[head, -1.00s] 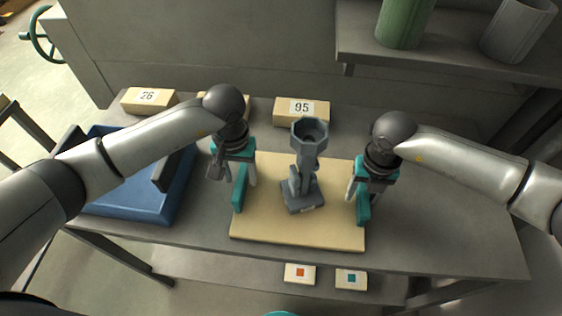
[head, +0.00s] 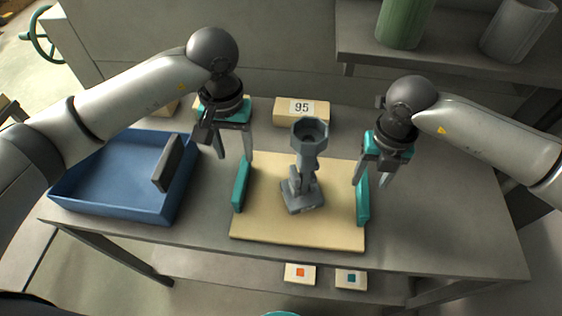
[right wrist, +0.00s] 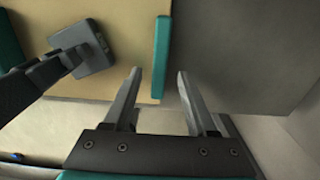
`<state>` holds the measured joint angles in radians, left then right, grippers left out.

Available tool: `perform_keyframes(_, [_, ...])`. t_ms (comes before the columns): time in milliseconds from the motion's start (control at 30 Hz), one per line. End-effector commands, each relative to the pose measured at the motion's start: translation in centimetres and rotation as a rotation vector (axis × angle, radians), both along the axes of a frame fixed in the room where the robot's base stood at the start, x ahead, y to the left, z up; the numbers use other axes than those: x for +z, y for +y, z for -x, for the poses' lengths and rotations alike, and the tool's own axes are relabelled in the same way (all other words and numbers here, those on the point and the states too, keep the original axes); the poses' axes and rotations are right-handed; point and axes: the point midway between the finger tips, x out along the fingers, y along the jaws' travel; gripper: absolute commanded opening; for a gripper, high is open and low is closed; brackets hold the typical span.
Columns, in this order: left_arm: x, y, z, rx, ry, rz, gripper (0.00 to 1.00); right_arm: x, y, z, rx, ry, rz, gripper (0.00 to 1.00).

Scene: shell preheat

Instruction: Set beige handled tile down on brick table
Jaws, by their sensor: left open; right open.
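The beige tile (head: 270,226) lies flat on the grey table (head: 440,225). It has a teal left handle (head: 241,184) and a teal right handle (head: 362,197). A grey funnel-topped fixture (head: 308,165) stands upright on the tile. My left gripper (head: 235,156) is open and empty, just above the left handle. My right gripper (head: 372,180) is open and empty, above the right handle. In the right wrist view the right handle (right wrist: 161,58) shows beyond and between the open fingertips (right wrist: 158,72), with the tile (right wrist: 130,18) to its left.
A blue tray (head: 110,208) with a dark grey slab (head: 167,163) stands at the left. A block marked 95 (head: 285,109) is behind the tile. A shelf (head: 450,58) with a green cylinder (head: 404,22) overhangs the back right. The table right of the tile is clear.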

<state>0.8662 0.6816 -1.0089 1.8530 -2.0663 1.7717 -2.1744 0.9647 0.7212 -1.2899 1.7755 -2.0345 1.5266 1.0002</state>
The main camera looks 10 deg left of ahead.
Motion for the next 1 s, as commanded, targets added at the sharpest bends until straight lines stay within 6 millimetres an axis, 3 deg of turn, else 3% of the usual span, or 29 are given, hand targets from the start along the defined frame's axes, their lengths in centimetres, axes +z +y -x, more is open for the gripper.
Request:
perform_keyframes(100, [0.0,0.0,0.0,0.000,0.000,0.000,0.57,2.4,0.0,-0.1,0.000,-0.003,-0.001,0.57])
perform_keyframes(300, [0.0,0.0,0.0,0.000,0.000,0.000,0.57,4.5,0.0,0.0,0.000,0.000,-0.001,0.57])
perform_keyframes(1000, [-0.1,0.0,0.0,0.000,0.001,0.000,0.57,4.8,0.0,0.0,-0.001,0.002,0.000,0.57])
